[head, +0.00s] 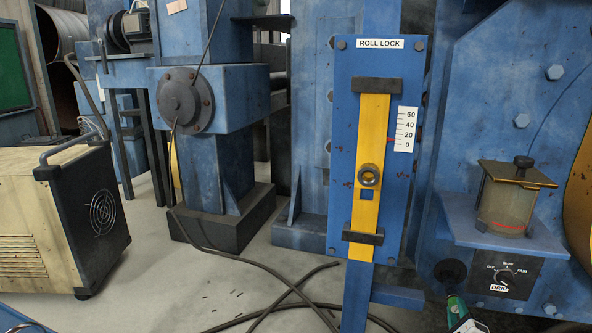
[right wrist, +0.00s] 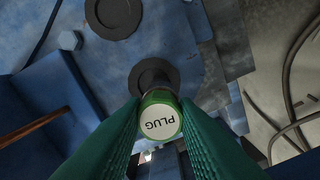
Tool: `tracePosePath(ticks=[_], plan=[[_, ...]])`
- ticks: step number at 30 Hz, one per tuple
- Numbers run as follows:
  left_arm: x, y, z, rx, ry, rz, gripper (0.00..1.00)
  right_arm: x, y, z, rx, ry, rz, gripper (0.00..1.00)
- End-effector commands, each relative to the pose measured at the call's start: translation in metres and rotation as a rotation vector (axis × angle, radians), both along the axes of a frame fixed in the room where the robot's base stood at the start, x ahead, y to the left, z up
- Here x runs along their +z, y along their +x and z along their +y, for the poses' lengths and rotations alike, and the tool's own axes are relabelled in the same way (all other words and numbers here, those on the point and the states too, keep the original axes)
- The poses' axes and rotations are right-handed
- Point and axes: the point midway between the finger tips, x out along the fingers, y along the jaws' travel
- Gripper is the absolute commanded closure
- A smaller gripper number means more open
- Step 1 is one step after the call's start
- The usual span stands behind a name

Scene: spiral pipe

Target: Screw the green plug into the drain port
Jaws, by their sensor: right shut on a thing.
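In the right wrist view, the drain port (right wrist: 150,76), a dark round fitting on the blue wall, lies just beyond the plug. The plug's far end is partly hidden, so I cannot tell whether it touches the port. In the head view the dark port (head: 450,272) is above the green plug (head: 456,306), and my right gripper (head: 463,321) shows at the bottom edge. My left gripper is not in view.
A small shelf (head: 500,222) with an oil cup (head: 505,200) juts out above the port. The ROLL LOCK panel (head: 345,130) stands to the left. Dark cables (head: 270,310) lie on the floor.

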Motion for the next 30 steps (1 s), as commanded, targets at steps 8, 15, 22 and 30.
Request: tracePosePath(ticks=[8,15,22,30], plan=[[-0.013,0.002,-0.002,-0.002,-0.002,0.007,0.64,0.002,0.001,0.000,0.000,0.166,-0.055,1.00],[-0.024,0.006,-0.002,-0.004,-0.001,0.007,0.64,0.003,0.001,0.000,0.000,0.298,-0.098,1.00],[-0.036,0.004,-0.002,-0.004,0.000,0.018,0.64,0.003,0.001,-0.001,-0.001,0.417,-0.138,1.00],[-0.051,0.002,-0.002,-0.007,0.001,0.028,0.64,0.005,0.001,-0.002,-0.002,0.546,-0.181,1.00]])
